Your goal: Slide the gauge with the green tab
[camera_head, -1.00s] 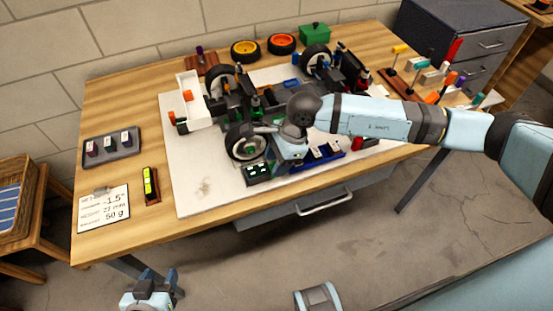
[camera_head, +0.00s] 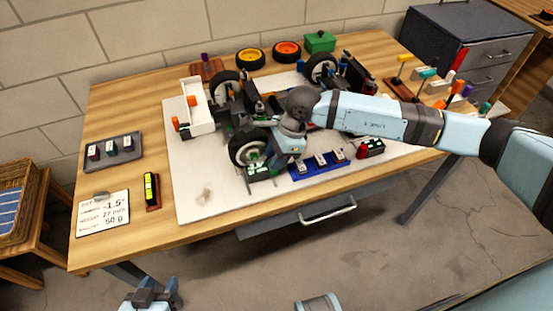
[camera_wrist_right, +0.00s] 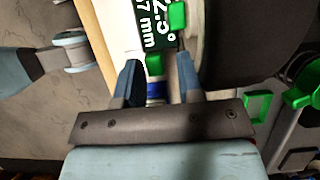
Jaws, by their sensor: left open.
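A dark gauge (camera_wrist_right: 146,22) with white lettering, partly reading "27 mm", is in the right wrist view. A green tab (camera_wrist_right: 155,64) is at its near end and another green piece (camera_wrist_right: 177,15) is at its upper right. My right gripper (camera_wrist_right: 158,68) is open, with one finger on each side of the near green tab and gaps visible. In the head view a dark, green-edged gauge (camera_head: 263,173) lies beside the car's near wheel (camera_head: 249,147), just below my right gripper, whose fingers are mostly hidden there. My left gripper (camera_head: 156,284) is open and empty, low in front of the table.
The race car's white wing (camera_head: 197,112) is left of the wheel. A grey tray (camera_head: 112,150), a yellow-green level (camera_head: 151,190) and a clipboard (camera_head: 103,213) are at the left. The white board's front left is clear.

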